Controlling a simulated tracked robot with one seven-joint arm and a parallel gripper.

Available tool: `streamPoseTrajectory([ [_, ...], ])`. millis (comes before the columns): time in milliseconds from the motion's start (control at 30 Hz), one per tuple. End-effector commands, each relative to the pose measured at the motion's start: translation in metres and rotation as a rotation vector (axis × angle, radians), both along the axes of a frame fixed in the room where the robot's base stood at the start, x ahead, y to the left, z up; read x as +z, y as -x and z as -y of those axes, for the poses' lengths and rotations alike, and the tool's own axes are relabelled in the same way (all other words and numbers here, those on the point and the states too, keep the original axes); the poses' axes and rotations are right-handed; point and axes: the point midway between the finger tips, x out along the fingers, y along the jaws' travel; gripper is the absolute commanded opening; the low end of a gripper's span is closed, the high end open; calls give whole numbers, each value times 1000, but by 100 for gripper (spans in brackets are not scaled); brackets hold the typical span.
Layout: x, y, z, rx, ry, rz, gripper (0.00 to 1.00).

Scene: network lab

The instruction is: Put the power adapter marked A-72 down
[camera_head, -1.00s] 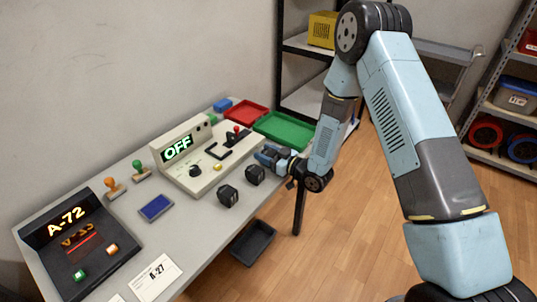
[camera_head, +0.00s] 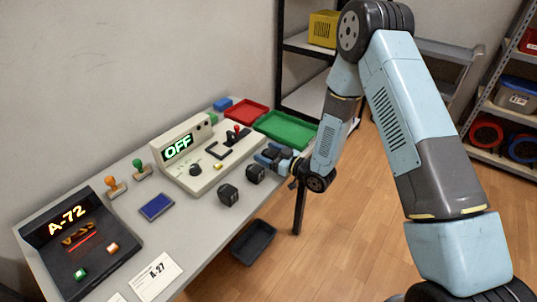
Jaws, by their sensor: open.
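Two small black blocks that look like power adapters stand on the grey table: a nearer one (camera_head: 229,195) and a farther one (camera_head: 255,174). Their markings are too small to read, so I cannot tell which is A-72. My gripper (camera_head: 264,157) is open just behind and above the farther block, over the table's right edge. I cannot tell whether its fingers touch that block. A black display unit (camera_head: 75,245) at the near left shows "A-72" in lit letters. A white card (camera_head: 154,275) beside it reads "A-27".
A beige console (camera_head: 192,160) showing "OFF" stands behind the blocks. Red (camera_head: 246,111) and green (camera_head: 285,129) trays are at the far end. A black bin (camera_head: 254,242) is below the table edge.

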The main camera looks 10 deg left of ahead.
Motion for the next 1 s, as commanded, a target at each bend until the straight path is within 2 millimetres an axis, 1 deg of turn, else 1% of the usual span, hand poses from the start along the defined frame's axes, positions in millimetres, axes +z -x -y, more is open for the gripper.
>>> streamPoseTrajectory([
  [167,1,10,27,-4,1,-2,77],
  [400,3,28,71,-5,1,-2,77],
  [533,4,35,88,-4,0,-2,77],
  [733,5,42,103,-2,1,-1,77],
  [1000,7,42,105,-2,4,2,77],
])
